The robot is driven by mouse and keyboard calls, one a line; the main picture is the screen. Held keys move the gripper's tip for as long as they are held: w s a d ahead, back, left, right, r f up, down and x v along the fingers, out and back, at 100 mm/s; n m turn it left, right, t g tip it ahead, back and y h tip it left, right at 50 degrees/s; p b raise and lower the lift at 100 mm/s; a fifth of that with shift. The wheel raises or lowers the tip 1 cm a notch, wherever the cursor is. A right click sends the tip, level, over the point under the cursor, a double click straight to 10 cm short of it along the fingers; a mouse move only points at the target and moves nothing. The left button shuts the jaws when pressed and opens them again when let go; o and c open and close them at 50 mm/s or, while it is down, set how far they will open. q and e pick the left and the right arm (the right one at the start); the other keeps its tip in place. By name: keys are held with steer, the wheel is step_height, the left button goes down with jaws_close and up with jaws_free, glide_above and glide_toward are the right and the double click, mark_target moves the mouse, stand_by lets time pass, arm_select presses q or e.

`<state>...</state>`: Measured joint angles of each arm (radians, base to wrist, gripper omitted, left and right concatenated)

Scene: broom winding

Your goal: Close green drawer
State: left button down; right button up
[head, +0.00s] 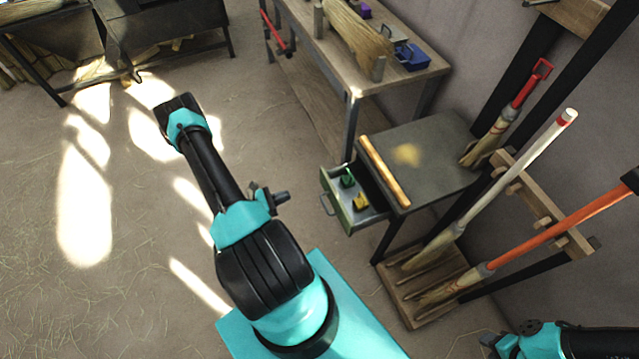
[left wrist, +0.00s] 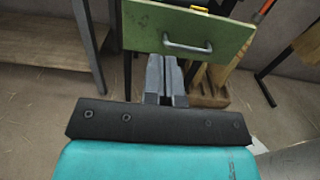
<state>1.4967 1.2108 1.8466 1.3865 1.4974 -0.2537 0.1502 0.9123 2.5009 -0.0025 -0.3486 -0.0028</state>
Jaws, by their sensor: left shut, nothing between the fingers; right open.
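The green drawer (head: 336,201) is pulled out from under the dark-topped side table (head: 430,140). A green item (head: 347,178) and a yellow item (head: 360,201) lie inside it. In the left wrist view the green drawer front (left wrist: 150,27) and its metal handle (left wrist: 188,48) stand just beyond my left gripper (left wrist: 166,72). That gripper is shut and empty, its fingertips pointing at the drawer front below the handle; contact cannot be told. In the head view my left gripper (head: 284,197) is left of the drawer, with a gap. My right gripper (head: 488,343) is open at the bottom right, far from the drawer.
A wooden stick (head: 384,170) lies on the side table. A workbench (head: 345,50) with a straw bundle and a blue box (head: 411,57) stands behind. A rack (head: 430,285) with upright brooms is to the right. The floor left of the drawer is clear.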

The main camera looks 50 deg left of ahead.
mark_target(327, 181)
arm_select(q)
steer(key=x, duration=1.4)
steer(key=shift+d, duration=0.1)
